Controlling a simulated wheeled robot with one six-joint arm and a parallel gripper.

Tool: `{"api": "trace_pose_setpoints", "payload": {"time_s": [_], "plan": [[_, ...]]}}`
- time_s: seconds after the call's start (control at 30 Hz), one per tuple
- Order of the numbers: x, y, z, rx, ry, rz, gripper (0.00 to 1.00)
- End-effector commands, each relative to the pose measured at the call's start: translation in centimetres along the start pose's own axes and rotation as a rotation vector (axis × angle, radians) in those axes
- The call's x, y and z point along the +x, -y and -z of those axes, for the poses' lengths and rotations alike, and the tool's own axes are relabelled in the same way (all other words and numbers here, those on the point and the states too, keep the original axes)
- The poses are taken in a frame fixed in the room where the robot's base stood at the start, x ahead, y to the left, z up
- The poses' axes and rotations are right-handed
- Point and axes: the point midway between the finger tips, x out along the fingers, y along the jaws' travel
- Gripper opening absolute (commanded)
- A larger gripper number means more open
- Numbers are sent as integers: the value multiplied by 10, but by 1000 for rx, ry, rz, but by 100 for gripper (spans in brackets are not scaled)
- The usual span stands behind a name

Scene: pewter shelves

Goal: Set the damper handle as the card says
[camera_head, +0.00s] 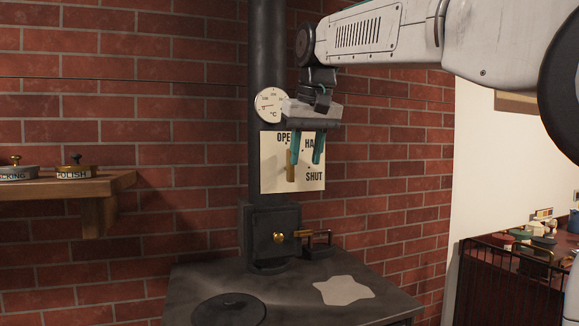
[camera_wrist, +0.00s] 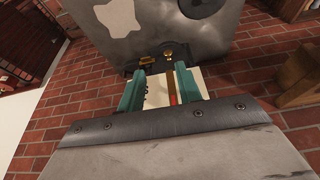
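A cream plate (camera_head: 274,172) on the black stovepipe carries the words OPEN at the top, HALF, partly covered, at the upper right and SHUT at the lower right. The brass damper handle (camera_head: 290,171) stands nearly upright in front of it; its upper part is partly hidden by my fingers. My gripper (camera_head: 306,160) points down in front of the plate with its teal fingers apart. In the wrist view the handle (camera_wrist: 170,82), with a red mark near its end, shows between the fingers, nearer the right one. I cannot tell whether they touch it. No separate instruction card is readable.
A round dial (camera_head: 268,103) sits on the pipe above the plate. Below are the stove top (camera_head: 215,283), a brass knob (camera_head: 279,237) and a latch. A wooden shelf (camera_head: 85,190) with tins is at left, a crowded table (camera_head: 520,262) at right.

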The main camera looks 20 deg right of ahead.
Motion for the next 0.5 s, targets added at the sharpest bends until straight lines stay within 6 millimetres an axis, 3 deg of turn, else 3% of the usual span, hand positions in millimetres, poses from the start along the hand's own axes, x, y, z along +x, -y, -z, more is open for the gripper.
{"api": "trace_pose_setpoints", "payload": {"time_s": [0.03,0.1,0.2,0.37,0.5], "plan": [[-4,3,21,0,-12,1,35],[-10,5,40,0,-29,1,35],[-14,7,55,1,-41,2,35],[-10,9,63,1,-48,3,35],[10,9,64,1,-47,3,35]]}}
